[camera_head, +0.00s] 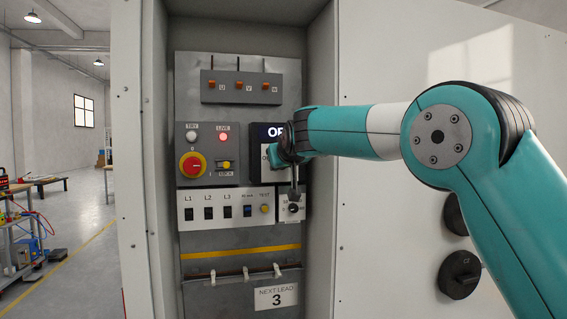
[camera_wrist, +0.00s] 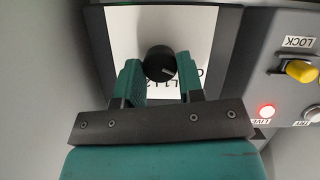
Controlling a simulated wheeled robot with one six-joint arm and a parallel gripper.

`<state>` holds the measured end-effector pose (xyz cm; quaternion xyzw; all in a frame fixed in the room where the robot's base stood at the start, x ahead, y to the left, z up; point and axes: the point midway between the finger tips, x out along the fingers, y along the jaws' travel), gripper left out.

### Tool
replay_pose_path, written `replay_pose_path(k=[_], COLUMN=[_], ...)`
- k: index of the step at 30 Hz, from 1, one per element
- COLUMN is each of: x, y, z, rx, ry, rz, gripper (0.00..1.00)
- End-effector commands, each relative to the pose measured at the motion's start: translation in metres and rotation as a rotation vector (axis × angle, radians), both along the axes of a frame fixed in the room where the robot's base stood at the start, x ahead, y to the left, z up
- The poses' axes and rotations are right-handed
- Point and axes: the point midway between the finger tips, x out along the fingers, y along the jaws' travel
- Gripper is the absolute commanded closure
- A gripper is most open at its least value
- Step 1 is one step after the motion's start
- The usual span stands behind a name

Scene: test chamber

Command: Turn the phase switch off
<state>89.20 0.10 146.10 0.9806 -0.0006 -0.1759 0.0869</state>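The phase switch is a black round knob (camera_wrist: 160,63) on a white plate with partly hidden black lettering, in the wrist view. The plate (camera_head: 265,157) shows in the head view below a dark sign, and my gripper hides the knob there. My gripper (camera_wrist: 158,68) has one teal finger on each side of the knob, very close to its edges. I cannot tell whether the fingers press on it. In the head view my gripper (camera_head: 276,155) is in front of the plate, with the arm reaching from the right.
Left of the plate are a lit red LIVE lamp (camera_head: 222,137), a red and yellow rotary switch (camera_head: 191,165) and a yellow LOCK part (camera_wrist: 301,70). A smaller knob (camera_head: 292,208) sits below. The cabinet side wall (camera_head: 319,160) is close on the right.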

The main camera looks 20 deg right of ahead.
Motion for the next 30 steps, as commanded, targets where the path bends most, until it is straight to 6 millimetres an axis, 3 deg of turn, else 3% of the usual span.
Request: replay_pose_path(k=[1,3,11,16,30], x=[0.0,0.0,0.0,-0.012,-0.118], y=[0.0,0.0,0.0,0.001,0.005], z=[-0.001,-0.001,0.0,0.003,0.04], rx=[-0.001,-0.001,0.0,0.001,0.001], ry=[0.001,0.001,0.0,-0.002,-0.003], rz=[0.0,0.0,0.0,0.002,0.003], gripper=[0.56,0.4,0.4,0.4,0.4])
